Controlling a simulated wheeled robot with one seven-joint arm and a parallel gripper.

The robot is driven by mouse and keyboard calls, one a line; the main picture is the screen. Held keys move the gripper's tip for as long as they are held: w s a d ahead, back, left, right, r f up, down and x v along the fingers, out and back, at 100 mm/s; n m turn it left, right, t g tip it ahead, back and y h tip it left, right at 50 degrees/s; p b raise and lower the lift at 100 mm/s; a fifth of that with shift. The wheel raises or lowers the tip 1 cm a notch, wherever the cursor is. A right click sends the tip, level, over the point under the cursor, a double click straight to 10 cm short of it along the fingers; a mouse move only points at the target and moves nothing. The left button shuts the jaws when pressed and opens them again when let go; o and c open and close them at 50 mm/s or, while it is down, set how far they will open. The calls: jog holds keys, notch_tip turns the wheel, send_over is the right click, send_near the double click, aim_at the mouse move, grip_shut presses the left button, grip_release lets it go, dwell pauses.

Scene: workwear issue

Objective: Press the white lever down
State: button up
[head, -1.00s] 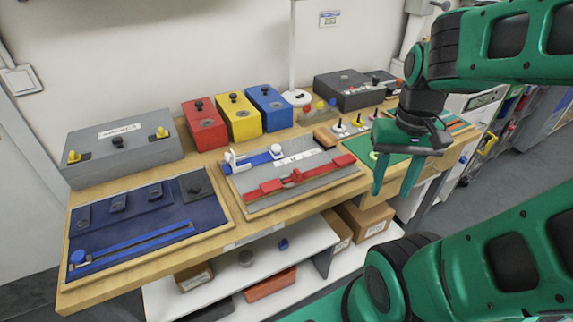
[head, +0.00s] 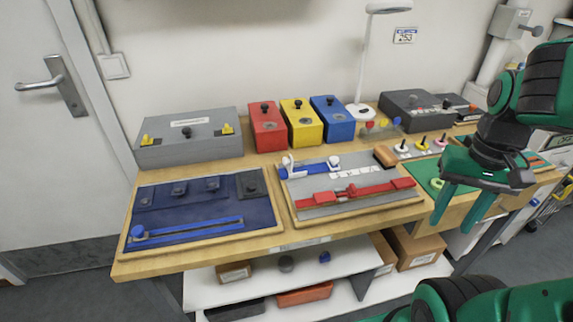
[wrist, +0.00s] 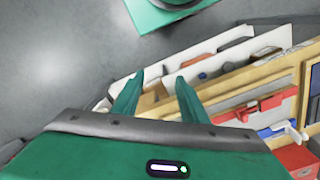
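A small white lever (head: 288,166) stands up at the left end of a blue bar on a grey board (head: 306,209) in the head view. It also shows at the right of the wrist view (wrist: 295,131), beside the blue bar. A white knob (head: 333,161) sits at the bar's other end. My green gripper (head: 452,230) is to the right of the board, in front of the bench's right part, well apart from the lever. Its two fingers are spread with nothing between them, as the wrist view (wrist: 158,79) also shows.
A red slide bar (head: 352,193) lies on the same board, in front of the lever. Red (head: 268,130), yellow (head: 301,124) and blue (head: 333,121) boxes stand behind it. A dark blue panel (head: 200,216) lies to the left. A lamp (head: 362,108) stands at the back.

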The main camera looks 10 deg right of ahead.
jog(key=shift+s+r, duration=0.2)
jog(key=shift+s, duration=0.2)
jog(key=c, duration=0.5)
jog(key=shift+r, duration=0.25)
grip_shut()
jog(key=w+a+r+n+h, duration=0.1)
jog(key=w+a+r, duration=0.1)
jog(key=w+a, duration=0.35)
jog(key=w+a+r+n+t+h, duration=0.1)
jog(key=w+a+h, duration=0.1)
jog(key=w, duration=0.7)
jog(key=w+a+r+n+h, duration=0.1)
jog(key=w+a+r+n, duration=0.1)
jog(key=w+a, duration=0.35)
jog(key=w+a+n+t, duration=0.1)
jog(key=w+a+t, duration=0.1)
jog(key=a, duration=1.1)
jog(key=w+a+r+n+t+h, duration=0.1)
jog(key=w+a+t, duration=0.1)
jog(key=a, duration=1)
jog(key=shift+w+a+r, duration=0.15)
jog(key=shift+a+r, duration=0.05)
jog(key=shift+a, duration=0.15)
